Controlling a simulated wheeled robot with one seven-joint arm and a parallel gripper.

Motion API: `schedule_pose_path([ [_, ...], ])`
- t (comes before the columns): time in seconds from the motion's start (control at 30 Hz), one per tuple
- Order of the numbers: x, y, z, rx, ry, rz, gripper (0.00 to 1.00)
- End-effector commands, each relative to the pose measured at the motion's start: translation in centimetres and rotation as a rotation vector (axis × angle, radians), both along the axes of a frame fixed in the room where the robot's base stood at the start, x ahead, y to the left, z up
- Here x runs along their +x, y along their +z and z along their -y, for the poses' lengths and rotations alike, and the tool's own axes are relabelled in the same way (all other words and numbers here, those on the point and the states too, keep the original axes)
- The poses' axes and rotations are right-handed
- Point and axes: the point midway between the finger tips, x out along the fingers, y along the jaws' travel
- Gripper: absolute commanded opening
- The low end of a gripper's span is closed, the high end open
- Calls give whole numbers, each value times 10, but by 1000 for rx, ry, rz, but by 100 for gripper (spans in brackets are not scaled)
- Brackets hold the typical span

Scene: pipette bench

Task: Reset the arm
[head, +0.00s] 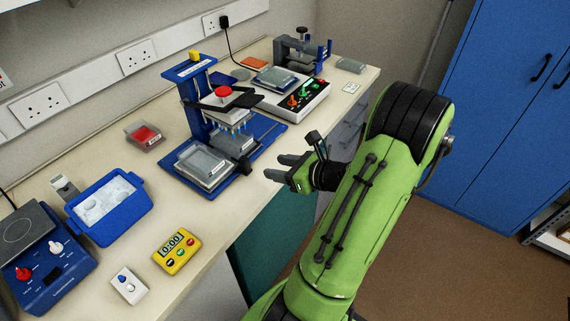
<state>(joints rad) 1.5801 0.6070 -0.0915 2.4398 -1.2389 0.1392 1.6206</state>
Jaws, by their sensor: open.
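My green arm reaches up from the bottom of the head view, to the right of the bench. My gripper (279,168) is at the bench's front edge, just right of the blue pipetting stand (201,101). Its two grey fingers point left and are apart, with nothing between them. The stand carries a red-knobbed head with several tips above a grey block, and a clear-lidded plate (201,163) sits on its base at the front. I cannot tell from this view how high the gripper is relative to the bench top.
The bench (215,210) also holds a blue ice tub (107,212), a yellow timer (176,251), a blue hotplate stirrer (41,265), a small white switch box (128,286) and a control box with coloured knobs (299,100). Blue cabinets (505,90) stand right, beyond open floor (460,260).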

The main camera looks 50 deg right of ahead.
Motion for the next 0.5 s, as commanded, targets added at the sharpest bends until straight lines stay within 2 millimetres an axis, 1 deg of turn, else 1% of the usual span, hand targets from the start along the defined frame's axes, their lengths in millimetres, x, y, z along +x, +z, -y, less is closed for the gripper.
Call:
schedule_pose_path([
  [0.03, -7, 4, 1, 1, -4, 0, 49],
  [0.13, -15, 7, 0, 1, 0, 0, 49],
  [0.5, -17, 7, 0, 1, 2, 0, 49],
])
